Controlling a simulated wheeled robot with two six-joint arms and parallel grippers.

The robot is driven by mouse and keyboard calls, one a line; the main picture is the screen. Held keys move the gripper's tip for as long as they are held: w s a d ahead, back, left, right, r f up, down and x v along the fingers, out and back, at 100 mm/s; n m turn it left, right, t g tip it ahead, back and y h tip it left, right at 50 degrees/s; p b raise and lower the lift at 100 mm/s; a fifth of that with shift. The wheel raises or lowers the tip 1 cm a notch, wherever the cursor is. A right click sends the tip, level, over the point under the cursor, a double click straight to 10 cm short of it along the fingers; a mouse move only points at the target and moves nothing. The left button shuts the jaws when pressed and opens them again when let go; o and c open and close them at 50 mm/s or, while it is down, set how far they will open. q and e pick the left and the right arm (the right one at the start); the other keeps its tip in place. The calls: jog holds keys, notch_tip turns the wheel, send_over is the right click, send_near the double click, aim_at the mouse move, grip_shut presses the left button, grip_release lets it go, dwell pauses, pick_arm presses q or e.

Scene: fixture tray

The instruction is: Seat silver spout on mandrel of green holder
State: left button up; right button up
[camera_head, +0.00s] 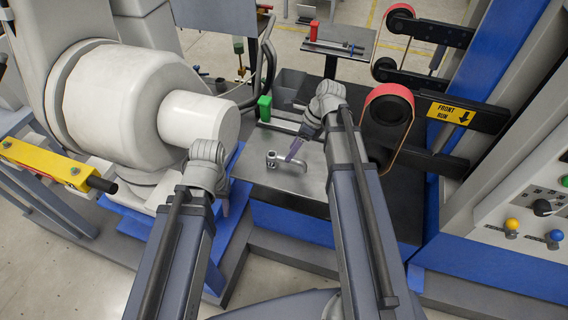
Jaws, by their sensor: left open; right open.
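The silver spout (284,161) lies on the grey metal tray top (300,195) in front of me. The green holder (264,108) stands behind it at the tray's back left. A dark bar runs to the right from the holder's foot; I cannot make out the mandrel clearly.
A large white machine (125,95) fills the left. A belt grinder with a red-edged belt (388,115) stands close to the right of my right arm. A red holder (314,31) sits on a far table. The tray's front is clear.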

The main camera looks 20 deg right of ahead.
jog(key=shift+w+b+x, duration=0.15)
jog(key=shift+b+x, duration=1)
jog(key=shift+x, duration=0.35)
jog(key=shift+w+b+x, duration=0.15)
jog(key=shift+b+x, duration=1)
jog(key=shift+x, duration=0.35)
jog(key=shift+a+r, duration=0.15)
jog(key=shift+c, duration=0.3)
grip_shut()
